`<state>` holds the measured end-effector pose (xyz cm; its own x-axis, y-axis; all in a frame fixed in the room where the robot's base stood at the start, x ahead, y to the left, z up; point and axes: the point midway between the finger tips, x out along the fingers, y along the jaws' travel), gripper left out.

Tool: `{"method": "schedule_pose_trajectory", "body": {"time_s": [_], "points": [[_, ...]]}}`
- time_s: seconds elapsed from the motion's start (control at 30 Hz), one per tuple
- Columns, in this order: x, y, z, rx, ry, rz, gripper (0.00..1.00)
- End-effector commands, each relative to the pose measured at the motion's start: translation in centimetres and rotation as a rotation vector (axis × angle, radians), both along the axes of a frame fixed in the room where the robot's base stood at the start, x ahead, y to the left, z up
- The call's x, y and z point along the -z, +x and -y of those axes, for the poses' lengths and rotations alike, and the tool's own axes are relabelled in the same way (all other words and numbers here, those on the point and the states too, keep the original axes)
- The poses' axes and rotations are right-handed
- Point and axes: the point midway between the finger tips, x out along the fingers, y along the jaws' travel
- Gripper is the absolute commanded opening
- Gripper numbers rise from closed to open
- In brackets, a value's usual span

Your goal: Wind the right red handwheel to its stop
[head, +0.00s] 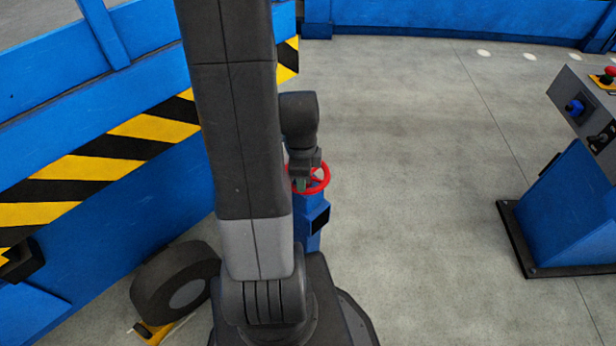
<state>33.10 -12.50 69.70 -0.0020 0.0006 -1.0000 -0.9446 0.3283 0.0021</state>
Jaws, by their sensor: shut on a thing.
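One red handwheel (322,181) shows in the head view, lying about level on top of a blue post (314,216). My gripper (302,184) reaches down onto the left part of the wheel and is shut on it, at or near the rim. My arm covers the wheel's left side, and the exact grip point is small and partly hidden. No second red handwheel is visible.
A blue wall with a yellow-black striped band (110,146) runs along the left. A dark wheel (176,286) lies low left by a yellow part (154,333). A blue control console (578,200) stands at the right. Grey floor (420,170) between is clear.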

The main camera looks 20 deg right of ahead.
Motion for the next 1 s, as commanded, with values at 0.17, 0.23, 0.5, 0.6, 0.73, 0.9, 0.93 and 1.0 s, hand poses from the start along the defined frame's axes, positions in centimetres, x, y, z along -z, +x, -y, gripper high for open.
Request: {"method": "schedule_pose_trajectory", "body": {"time_s": [0.17, 0.23, 0.5, 0.6, 0.73, 0.9, 0.93, 1.0], "points": [[0.0, 0.5, -0.8, 0.162, 0.0, -0.001, 0.0], [0.0, 0.7, -1.1, 0.223, 0.0, -0.001, 0.0], [0.0, 1.5, -1.9, 0.428, 0.0, -0.001, 0.0], [0.0, 1.8, -2.0, 0.483, 0.0, -0.001, 0.0], [0.0, 2.0, -2.2, 0.536, 0.0, -0.001, 0.0], [0.0, 2.2, -2.3, 0.575, 0.0, -0.001, 0.0], [0.0, 2.2, -2.3, 0.579, 0.0, -0.001, 0.0], [0.0, 2.2, -2.3, 0.586, 0.0, -0.001, 0.0]]}}
